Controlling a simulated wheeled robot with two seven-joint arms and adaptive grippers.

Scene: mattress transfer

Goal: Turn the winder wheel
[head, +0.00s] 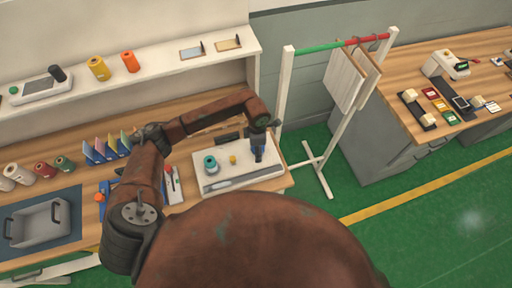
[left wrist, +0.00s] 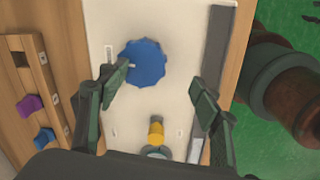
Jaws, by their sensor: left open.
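The winder is a white board (head: 215,186) on the wooden bench, with a teal spool (head: 210,165) and a small yellow peg (head: 233,160). Its round blue wheel (left wrist: 145,62) has a scalloped rim and a small pale handle in the left wrist view. My left gripper (left wrist: 160,88) is open and points down over the board. Its left finger overlaps the wheel's lower left edge, and its right finger is apart from the wheel, near a grey bar (left wrist: 216,80). Contact cannot be told. In the head view my left gripper (head: 258,148) hides most of the wheel. My right gripper is not in view.
A grey bin (head: 42,222) and thread spools (head: 42,169) stand on the left bench. A garment rack (head: 285,90) stands just right of the bench. A second table (head: 410,85) is further right, with green floor (head: 300,180) between.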

